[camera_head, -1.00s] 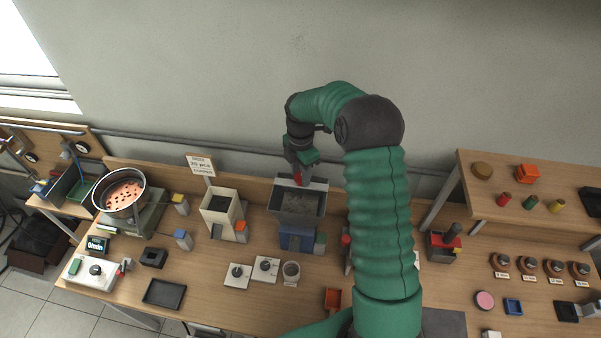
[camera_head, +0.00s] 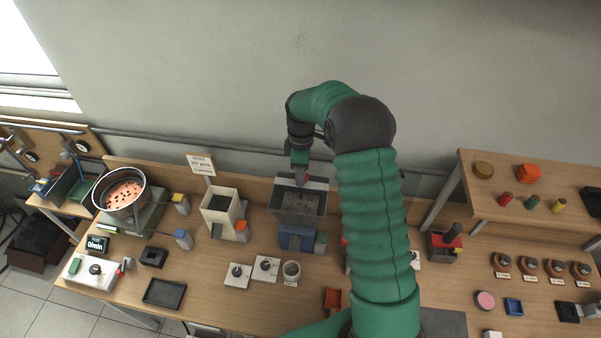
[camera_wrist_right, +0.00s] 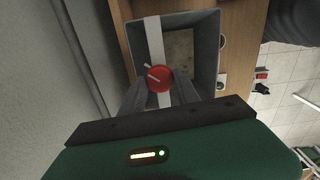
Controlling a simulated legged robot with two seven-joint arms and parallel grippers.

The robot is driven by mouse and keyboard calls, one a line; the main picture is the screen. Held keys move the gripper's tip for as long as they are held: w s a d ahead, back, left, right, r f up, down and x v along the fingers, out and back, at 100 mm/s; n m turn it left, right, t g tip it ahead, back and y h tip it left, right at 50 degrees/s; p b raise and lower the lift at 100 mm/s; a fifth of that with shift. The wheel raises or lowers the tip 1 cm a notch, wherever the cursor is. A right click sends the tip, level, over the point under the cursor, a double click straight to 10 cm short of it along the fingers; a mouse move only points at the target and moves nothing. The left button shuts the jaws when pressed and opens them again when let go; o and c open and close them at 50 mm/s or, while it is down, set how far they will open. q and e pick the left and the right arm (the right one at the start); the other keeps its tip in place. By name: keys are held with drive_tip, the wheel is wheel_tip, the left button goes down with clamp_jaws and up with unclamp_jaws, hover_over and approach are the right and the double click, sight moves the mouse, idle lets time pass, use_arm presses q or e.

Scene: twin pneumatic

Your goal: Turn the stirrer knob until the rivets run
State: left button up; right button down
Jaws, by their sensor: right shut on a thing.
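The stirrer knob (camera_wrist_right: 160,78) is red with a pale pointer line and sits on a light crossbar over the hopper in the right wrist view. My right gripper (camera_wrist_right: 160,88) is shut on it, one finger on each side. In the head view the right gripper (camera_head: 299,183) reaches down to the hopper's back edge and hides the knob. The grey hopper (camera_head: 319,208) stands on a blue base (camera_head: 296,238), with grey contents inside. Single rivets cannot be made out there. My left gripper is not in view.
A cream hopper (camera_head: 217,218) stands left of the grey one, and a round bowl (camera_head: 102,197) with dark bits on orange sits farther left. A grey cup (camera_head: 291,270) and two white dial plates (camera_head: 265,268) lie in front.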

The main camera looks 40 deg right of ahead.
drive_tip(key=m, duration=0.4)
drive_tip(key=shift+w+d+m, duration=0.1)
drive_tip(key=shift+m, duration=0.3)
drive_tip(key=m, duration=0.3)
drive_tip(key=shift+m, duration=0.3)
drive_tip(key=m, duration=0.4)
drive_tip(key=shift+m, duration=2.2)
drive_tip(key=c, duration=0.9)
unclamp_jaws()
